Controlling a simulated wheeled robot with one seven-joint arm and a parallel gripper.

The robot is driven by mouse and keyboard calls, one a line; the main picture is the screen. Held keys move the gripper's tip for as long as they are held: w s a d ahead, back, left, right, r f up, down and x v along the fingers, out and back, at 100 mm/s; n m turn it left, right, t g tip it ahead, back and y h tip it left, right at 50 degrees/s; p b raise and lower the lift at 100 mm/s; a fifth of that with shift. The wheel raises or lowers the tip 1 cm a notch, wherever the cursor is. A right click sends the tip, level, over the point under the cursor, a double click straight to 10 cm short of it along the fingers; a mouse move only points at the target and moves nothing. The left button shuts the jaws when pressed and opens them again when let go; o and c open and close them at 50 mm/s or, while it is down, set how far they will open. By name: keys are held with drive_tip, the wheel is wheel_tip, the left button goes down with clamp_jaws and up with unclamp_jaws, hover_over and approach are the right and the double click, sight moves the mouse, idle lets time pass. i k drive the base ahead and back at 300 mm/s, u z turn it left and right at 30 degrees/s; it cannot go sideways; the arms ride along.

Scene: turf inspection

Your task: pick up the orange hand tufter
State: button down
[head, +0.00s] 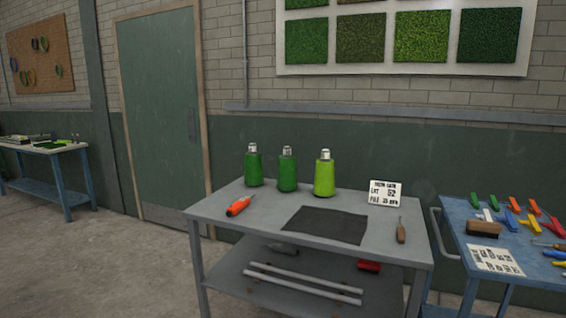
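An orange hand tool with a dark end (238,206), which looks like the hand tufter, lies on the left part of the grey table's top (262,222). It lies at an angle in front of the green bottle-shaped cones, apart from them. Other orange-handled tools (534,208) lie on the blue table at the right; they are too small to tell apart well. My gripper is not in view.
Two dark green cones (287,170) and a lime one (324,174) stand at the grey table's back. A dark mat (325,225), a label card (385,194) and a brown-handled tool (401,231) are right of the orange tool. A blue table (470,240) stands at right. Floor (110,265) at left is clear.

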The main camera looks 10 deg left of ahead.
sight(235, 209)
drive_tip(key=u, duration=0.05)
drive_tip(key=k, duration=1)
drive_tip(key=u, duration=1.3)
drive_tip(key=i, duration=2.1)
drive_tip(key=z, duration=1.15)
